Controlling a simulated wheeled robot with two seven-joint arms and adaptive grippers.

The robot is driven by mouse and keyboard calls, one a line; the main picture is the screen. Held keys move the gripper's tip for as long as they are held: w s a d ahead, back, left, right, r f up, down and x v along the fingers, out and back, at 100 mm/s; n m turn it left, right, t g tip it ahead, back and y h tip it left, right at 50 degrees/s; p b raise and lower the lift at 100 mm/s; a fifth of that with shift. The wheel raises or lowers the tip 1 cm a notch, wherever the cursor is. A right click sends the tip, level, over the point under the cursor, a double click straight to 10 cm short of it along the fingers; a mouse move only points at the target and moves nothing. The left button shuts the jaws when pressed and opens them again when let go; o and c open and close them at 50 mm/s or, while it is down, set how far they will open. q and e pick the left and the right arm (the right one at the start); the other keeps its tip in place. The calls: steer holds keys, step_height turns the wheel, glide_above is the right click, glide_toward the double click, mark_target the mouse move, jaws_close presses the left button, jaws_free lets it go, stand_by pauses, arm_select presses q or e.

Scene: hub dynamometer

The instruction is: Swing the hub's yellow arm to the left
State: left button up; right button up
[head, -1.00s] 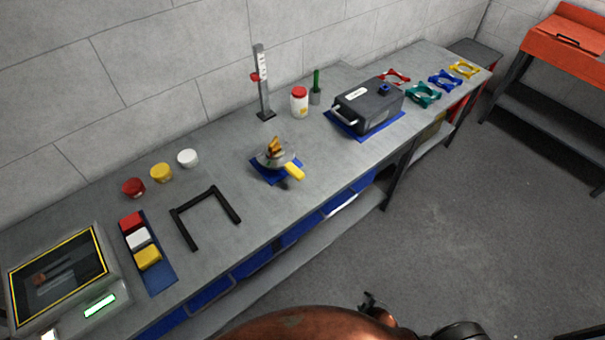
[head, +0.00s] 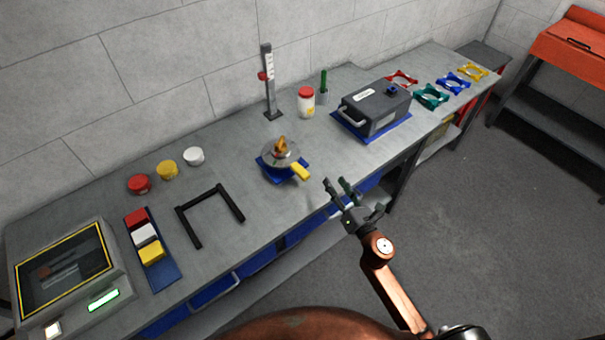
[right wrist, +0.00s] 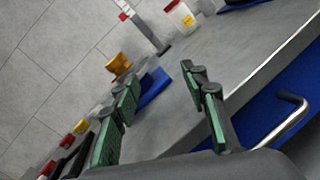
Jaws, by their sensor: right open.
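The hub (head: 281,152) is a grey disc with an orange-brown top piece, standing on a blue mat (head: 268,172) on the bench. Its yellow arm (head: 301,172) sticks out toward the bench's front edge, to the lower right in the head view. My right gripper (head: 338,187) is open and empty, just to the right of and nearer than the yellow arm, with a gap between them. In the right wrist view the orange-brown top piece (right wrist: 119,64) shows beyond the open fingers (right wrist: 165,105); a finger hides much of the hub there. My left gripper is out of view.
A black U-shaped frame (head: 209,213) lies left of the hub. A grey box with a handle (head: 374,108) stands to the right. A gauge post (head: 269,85) and red-lidded jar (head: 306,100) stand behind. Drawer handles (head: 217,291) stick out below the bench edge.

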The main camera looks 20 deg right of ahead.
mark_target(307, 179)
steer(key=a+n+y, duration=0.1)
steer(key=a+n, duration=0.1)
steer(key=w+a+n+y, duration=0.1)
steer(key=a+n, duration=0.1)
steer(key=n, duration=0.1)
steer(key=a+n+g+y, duration=0.1)
steer(key=a+n+y, duration=0.1)
steer(key=shift+w+f, duration=0.2)
steer(key=shift+f, duration=0.05)
steer(key=shift+w+a+f+n+y, duration=0.1)
steer(key=shift+w+a+n+y, duration=0.15)
steer(key=shift+n, duration=0.35)
steer(key=x, duration=0.7)
steer(key=shift+w+a+f, duration=0.1)
steer(key=shift+f, duration=0.05)
steer(key=shift+c, duration=0.5)
jaws_close()
